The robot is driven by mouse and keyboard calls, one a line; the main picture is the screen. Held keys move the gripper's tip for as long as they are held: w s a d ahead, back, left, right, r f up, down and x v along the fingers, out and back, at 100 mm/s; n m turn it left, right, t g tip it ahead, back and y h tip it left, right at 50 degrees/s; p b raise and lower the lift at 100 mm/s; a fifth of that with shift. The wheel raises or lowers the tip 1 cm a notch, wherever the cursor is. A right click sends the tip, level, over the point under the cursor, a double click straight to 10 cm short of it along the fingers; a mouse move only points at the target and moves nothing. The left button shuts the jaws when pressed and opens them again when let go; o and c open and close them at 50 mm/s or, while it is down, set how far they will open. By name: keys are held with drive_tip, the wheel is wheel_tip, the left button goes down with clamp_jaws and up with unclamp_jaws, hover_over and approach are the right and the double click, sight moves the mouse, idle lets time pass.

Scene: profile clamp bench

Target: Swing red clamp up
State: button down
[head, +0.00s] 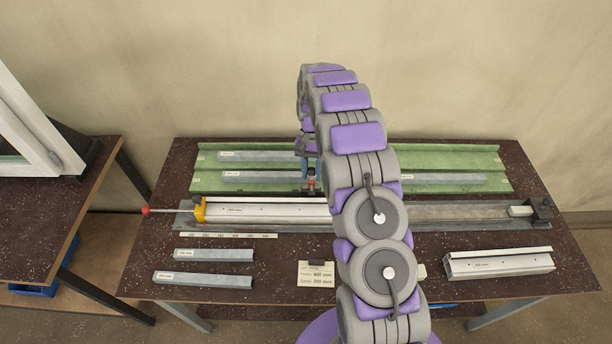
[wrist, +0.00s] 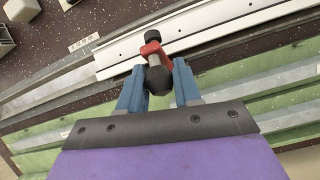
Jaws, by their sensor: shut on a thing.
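The red clamp (wrist: 152,49) shows in the wrist view as a short red arm with a black tip at its far end, over the white profile (wrist: 200,38), and a dark knob at its near end. I cannot tell whether the tip touches the profile. My gripper (wrist: 158,82) has its two blue fingers on either side of the dark knob and is shut on it. In the head view the clamp (head: 311,183) is small, right below my gripper (head: 311,170), at the back edge of the long white profile (head: 265,210). My arm hides the profile's middle.
A yellow stop (head: 199,210) with a red-knobbed rod (head: 146,210) sits at the profile's left end. A green tray (head: 205,160) with grey strips lies behind. Loose grey strips (head: 205,279), a white card (head: 316,275) and a white profile block (head: 500,264) lie in front.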

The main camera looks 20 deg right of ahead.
drive_tip(key=w+d+f+p, duration=0.1)
drive_tip(key=w+p, duration=0.1)
drive_tip(key=w, duration=0.3)
drive_tip(key=shift+w+d+f, duration=0.2)
drive_tip(key=shift+w+d, duration=0.2)
drive_tip(key=shift+w, duration=0.1)
idle(0.3)
drive_tip(key=c, duration=0.9)
unclamp_jaws()
drive_tip(key=shift+f, duration=0.1)
